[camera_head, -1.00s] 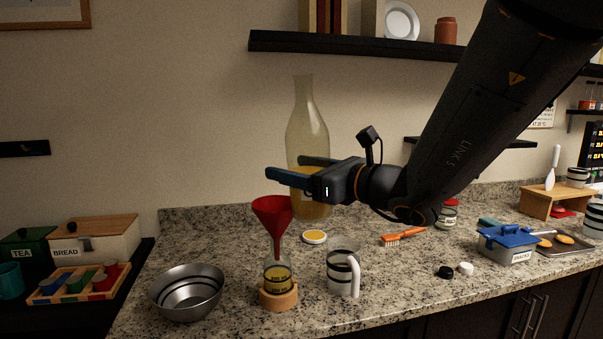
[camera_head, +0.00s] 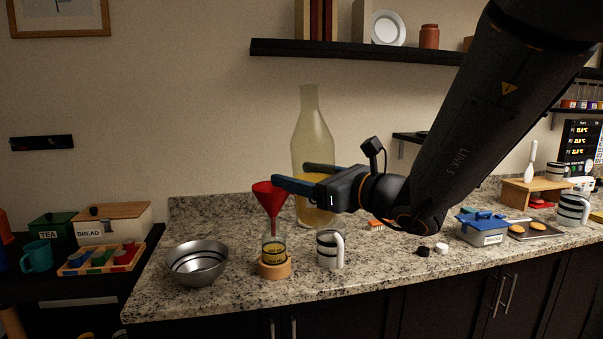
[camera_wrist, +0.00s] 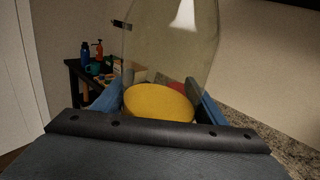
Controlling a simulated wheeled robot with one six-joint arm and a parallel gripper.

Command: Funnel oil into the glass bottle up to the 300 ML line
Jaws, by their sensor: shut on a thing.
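My gripper (camera_head: 290,176) is shut on a tall clear glass carafe (camera_head: 312,135) with yellow oil in its lower part. The carafe is upright, behind and right of the funnel. In the wrist view the carafe (camera_wrist: 170,50) stands between the fingers, its oil (camera_wrist: 160,103) level. A red funnel (camera_head: 269,195) sits in the neck of the small glass bottle (camera_head: 273,242). The bottle stands in a round wooden holder (camera_head: 275,268) on the counter and holds some yellow oil with dark markings. Its 300 ML line is too small to read.
A metal bowl (camera_head: 197,264) is left of the bottle, and a striped mug (camera_head: 328,251) is close on its right. Black (camera_head: 422,251) and white caps (camera_head: 442,248) lie farther right, near a blue-lidded box (camera_head: 482,229). A dark shelf (camera_head: 380,54) hangs above.

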